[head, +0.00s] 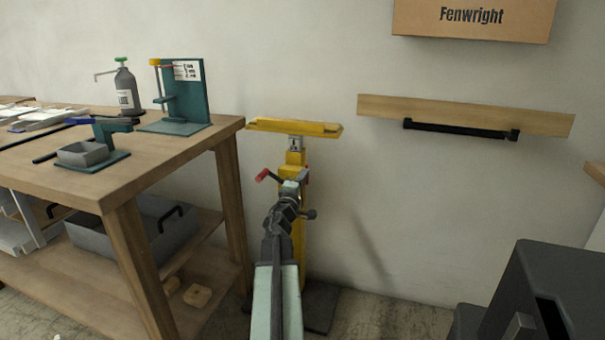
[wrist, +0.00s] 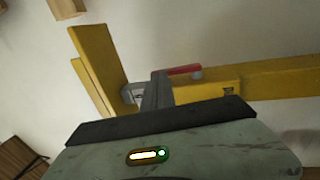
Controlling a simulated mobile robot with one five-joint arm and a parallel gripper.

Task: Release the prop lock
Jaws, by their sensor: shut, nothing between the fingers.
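The prop is a yellow upright stand (head: 296,158) with a flat yellow top bar (head: 292,127), standing close to the wall. In the wrist view its post (wrist: 280,76) runs sideways and its top bar (wrist: 98,62) is at left. A red lever (head: 263,175) sticks out left of the post; a red lever (wrist: 183,70) also shows just beyond my fingers in the wrist view. My gripper (head: 291,186) is shut and empty, in front of the post. I cannot tell whether it touches the lever. My arm hides much of the lower post.
A wooden workbench (head: 170,150) with a teal stand (head: 190,95), a bottle and a small grey tray is at left. A wooden wall rail (head: 455,112) with a black bar is at right, below a Fenwright box (head: 472,18). A dark cabinet (head: 550,290) stands at lower right.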

